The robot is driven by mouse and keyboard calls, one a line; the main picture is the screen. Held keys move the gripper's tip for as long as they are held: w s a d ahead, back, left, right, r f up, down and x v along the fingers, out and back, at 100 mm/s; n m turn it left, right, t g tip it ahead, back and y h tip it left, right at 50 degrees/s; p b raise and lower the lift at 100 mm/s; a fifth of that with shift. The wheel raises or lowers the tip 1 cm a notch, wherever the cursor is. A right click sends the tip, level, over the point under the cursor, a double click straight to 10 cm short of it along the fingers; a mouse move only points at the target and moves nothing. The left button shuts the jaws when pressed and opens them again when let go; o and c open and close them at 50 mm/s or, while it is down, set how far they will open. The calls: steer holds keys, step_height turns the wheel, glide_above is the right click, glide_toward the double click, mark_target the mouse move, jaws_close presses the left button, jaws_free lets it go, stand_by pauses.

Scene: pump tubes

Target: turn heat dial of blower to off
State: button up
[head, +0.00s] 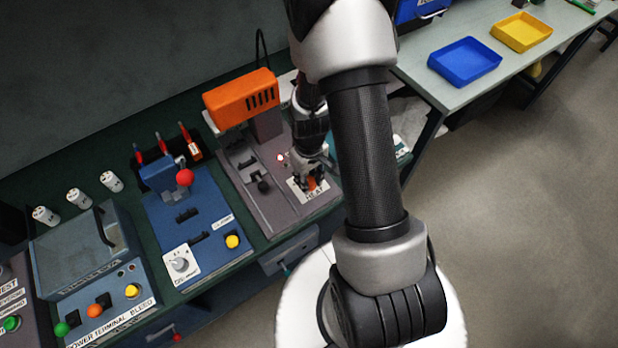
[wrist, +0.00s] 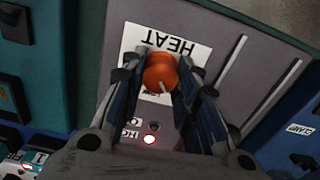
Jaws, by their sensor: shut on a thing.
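The blower (head: 242,99) has an orange head on a grey base at the middle of the bench in the head view. Its orange heat dial (wrist: 160,72) sits on a white label reading HEAT (wrist: 178,45). A pale pointer mark shows on the dial. My gripper (wrist: 160,75) is shut on the dial, one finger on each side. In the head view, my gripper (head: 311,182) reaches down onto the label and the dial is mostly hidden. The fingers cover part of the label's scale markings. A red light (wrist: 149,139) is lit on the blower base near the dial.
A blue clamp machine (head: 185,230) with a red ball knob and a white dial stands left of the blower. Further left is a grey unit (head: 85,255) with coloured buttons. Blue (head: 465,62) and yellow (head: 522,32) trays lie on the right table.

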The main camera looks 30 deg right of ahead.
mark_target(309, 180)
steer(key=shift+n, duration=0.6)
steer(key=o, duration=1.1)
step_height(309, 180, up, 12)
steer(key=shift+r, duration=0.1)
stand_by(0.5)
